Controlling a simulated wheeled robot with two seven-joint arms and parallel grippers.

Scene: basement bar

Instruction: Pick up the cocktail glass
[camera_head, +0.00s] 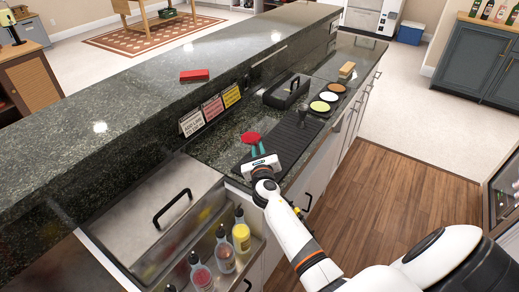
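My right gripper (258,151) is low over the counter, at the near left end of a black ribbed bar mat (287,142). A small red piece (251,137) with green parts below it shows just beyond the gripper. I cannot tell whether the gripper touches or holds any of it. A small dark, glass-like shape (303,113) stands on the far part of the mat, right of the gripper and apart from it. It may be the cocktail glass, but it is too small to be sure. My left gripper is not in view.
Several bottles (241,232) stand in a rack at the counter's near edge. A metal lid with a black handle (172,206) is at the left. A black caddy (286,92), several round dishes (320,106) and the raised granite ledge (150,120) lie beyond. Wooden floor at right is clear.

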